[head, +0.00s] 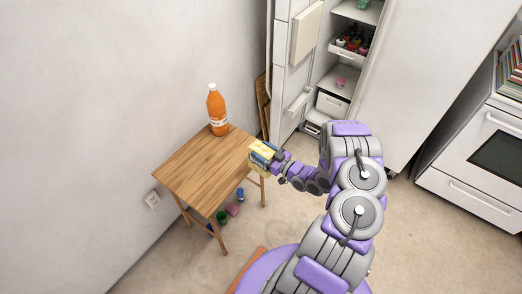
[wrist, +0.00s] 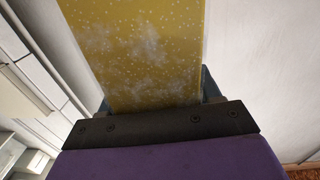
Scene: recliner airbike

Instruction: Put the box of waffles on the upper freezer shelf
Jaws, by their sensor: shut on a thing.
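The box of waffles (head: 262,154) is a small yellow box with some blue, at the right edge of the small wooden table in the head view. My gripper (head: 275,160) is shut on it from the right side. I cannot tell whether the box touches the table top. In the wrist view the box (wrist: 140,50) is a yellow surface with white specks, rising from between the jaws of my gripper (wrist: 155,110). The fridge-freezer (head: 340,60) stands open at the back, with several shelves and a drawer visible. I cannot tell which shelf is the upper freezer shelf.
An orange bottle (head: 217,110) stands on the wooden table (head: 195,170) at its far corner. Small cups (head: 222,217) lie on the floor beneath it. A white oven (head: 490,160) stands at the right. The floor between table and oven is clear apart from my arm.

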